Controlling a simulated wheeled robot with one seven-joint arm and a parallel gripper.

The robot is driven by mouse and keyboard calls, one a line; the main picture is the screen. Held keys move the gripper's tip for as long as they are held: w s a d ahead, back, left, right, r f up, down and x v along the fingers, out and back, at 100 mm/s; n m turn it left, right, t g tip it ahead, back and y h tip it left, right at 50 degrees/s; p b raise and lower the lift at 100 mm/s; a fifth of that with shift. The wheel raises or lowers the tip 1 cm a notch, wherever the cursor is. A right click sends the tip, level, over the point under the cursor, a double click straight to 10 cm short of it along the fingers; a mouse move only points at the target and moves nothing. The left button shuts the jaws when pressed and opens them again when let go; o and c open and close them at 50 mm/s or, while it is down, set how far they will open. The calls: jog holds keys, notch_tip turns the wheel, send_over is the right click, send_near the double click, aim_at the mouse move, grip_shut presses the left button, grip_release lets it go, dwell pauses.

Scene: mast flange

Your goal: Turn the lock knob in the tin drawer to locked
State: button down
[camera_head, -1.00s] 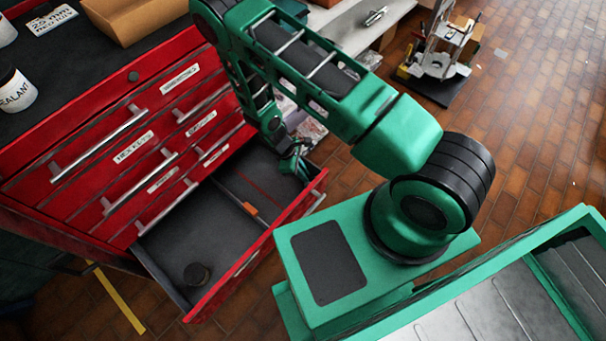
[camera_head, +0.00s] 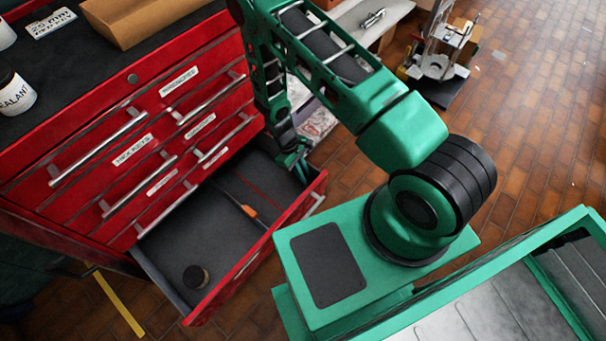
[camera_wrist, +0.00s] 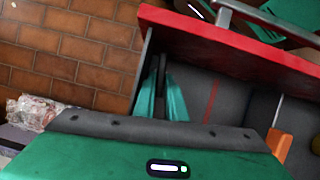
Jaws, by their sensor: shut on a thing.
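The open red drawer (camera_head: 262,252) of the tool cabinet has a dark grey inside. A round dark tin (camera_head: 195,277) with a tan edge sits at its near left end. My gripper (camera_head: 298,162) reaches down into the far right corner of the drawer. In the wrist view its green fingers (camera_wrist: 161,98) are close together around a narrow dark piece (camera_wrist: 161,75), apparently the lock knob. The fingers and the wrist body hide most of this piece, so its turn position cannot be read. The drawer's red front also shows in the wrist view (camera_wrist: 215,40).
An orange piece (camera_head: 249,211) lies near the drawer's middle, by a thin red line. Closed labelled drawers (camera_head: 130,150) rise behind. The cabinet top holds a white sealant jar (camera_head: 15,92) and a cardboard tray (camera_head: 135,18).

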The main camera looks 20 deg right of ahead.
jog(key=shift+d, duration=0.1)
jog(key=c, duration=2.1)
grip_release()
jog(key=shift+a+n+t+h, duration=0.2)
jog(key=shift+n+t+h, duration=0.15)
jog(key=shift+n, duration=0.85)
jog(key=a+r+n+t, duration=0.2)
jog(key=a+r+n, duration=0.25)
jog(key=r, duration=0.55)
jog(key=shift+w+d+r+m+g, duration=0.1)
jog(key=shift+w+d+r+m, duration=0.35)
jog(key=shift+d+r+m, duration=1.85)
jog(key=shift+w+d+r+n+g, duration=0.15)
jog(key=shift+w+d+r+n, duration=0.4)
jog(key=shift+r, duration=3.7)
jog(key=shift+w+d+r+m+g, duration=0.1)
jog(key=shift+w+d+r+m, duration=0.2)
jog(key=shift+d+r+m, duration=2.15)
jog(key=shift+a+r+n, duration=0.7)
jog(key=shift+r+n, duration=0.15)
jog(key=shift+n, duration=0.3)
